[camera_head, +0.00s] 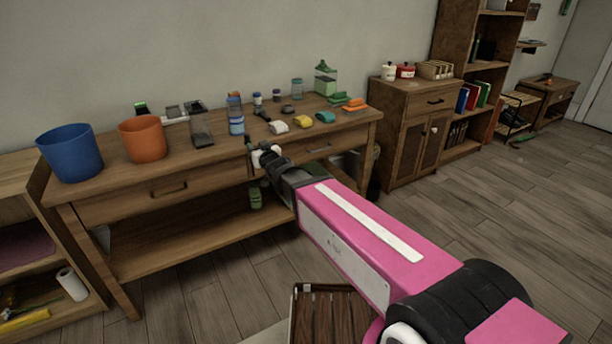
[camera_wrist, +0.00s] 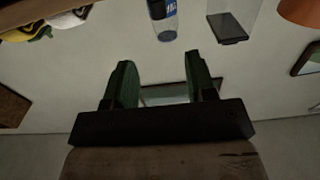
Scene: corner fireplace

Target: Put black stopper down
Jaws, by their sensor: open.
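A small dark round piece (camera_head: 287,109) lies on the wooden table (camera_head: 205,170), among the bottles and cloths. It may be the black stopper, but it is too small to be sure. My gripper (camera_head: 265,153) is at the table's front edge, in front of the white and yellow cloths. In the wrist view, my gripper (camera_wrist: 162,80) shows two green fingers spread apart. I see no stopper between them, only a pale framed rectangle beyond. A blue-labelled bottle (camera_wrist: 163,18) and a clear container (camera_wrist: 229,25) appear upside down beyond the fingers.
A blue bucket (camera_head: 70,153) and an orange bucket (camera_head: 143,138) stand at the table's left. The blue bottle (camera_head: 236,117) and clear container (camera_head: 201,128) stand mid-table. Folded cloths (camera_head: 278,127) lie nearer the front edge. A wooden cabinet (camera_head: 410,135) stands to the right.

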